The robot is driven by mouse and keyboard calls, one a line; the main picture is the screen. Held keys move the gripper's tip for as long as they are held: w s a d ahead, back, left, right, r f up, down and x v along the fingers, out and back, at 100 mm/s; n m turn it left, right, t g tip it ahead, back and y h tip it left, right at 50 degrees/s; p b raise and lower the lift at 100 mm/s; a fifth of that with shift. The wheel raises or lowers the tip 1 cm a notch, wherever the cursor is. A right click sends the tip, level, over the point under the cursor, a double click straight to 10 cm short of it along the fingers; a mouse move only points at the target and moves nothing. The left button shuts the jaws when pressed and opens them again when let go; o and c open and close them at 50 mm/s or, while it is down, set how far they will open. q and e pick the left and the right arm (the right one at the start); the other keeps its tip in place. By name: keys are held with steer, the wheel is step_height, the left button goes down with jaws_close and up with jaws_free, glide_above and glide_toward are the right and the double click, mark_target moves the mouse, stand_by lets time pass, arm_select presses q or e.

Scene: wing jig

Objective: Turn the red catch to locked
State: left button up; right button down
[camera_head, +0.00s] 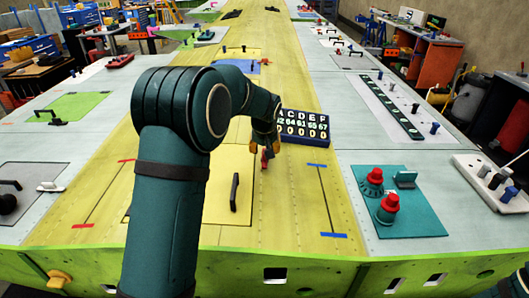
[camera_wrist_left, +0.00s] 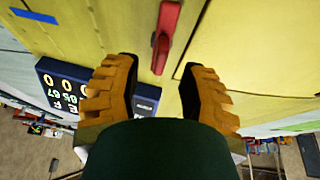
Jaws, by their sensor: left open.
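The red catch (camera_head: 264,160) sits on the yellow panel, just below my left gripper (camera_head: 267,147) in the head view. In the left wrist view the red catch (camera_wrist_left: 166,36) is a long tapered lever, extending from the top edge down towards the gap between my fingers. My left gripper (camera_wrist_left: 160,78) is open there, with one ridged orange finger on each side of that gap and nothing held. I cannot tell whether the fingers touch the catch. My left arm hides part of the panel in the head view. My right gripper is in neither view.
A dark blue counter board (camera_head: 303,128) with letters and digits stands right beside the gripper; it also shows in the left wrist view (camera_wrist_left: 62,90). A black handle (camera_head: 234,192) rises from the yellow panel nearer me. A teal plate (camera_head: 412,222) with red knobs lies to the right.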

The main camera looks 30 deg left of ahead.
arm_select(q)
steer(key=shift+x, duration=1.55)
jaws_close()
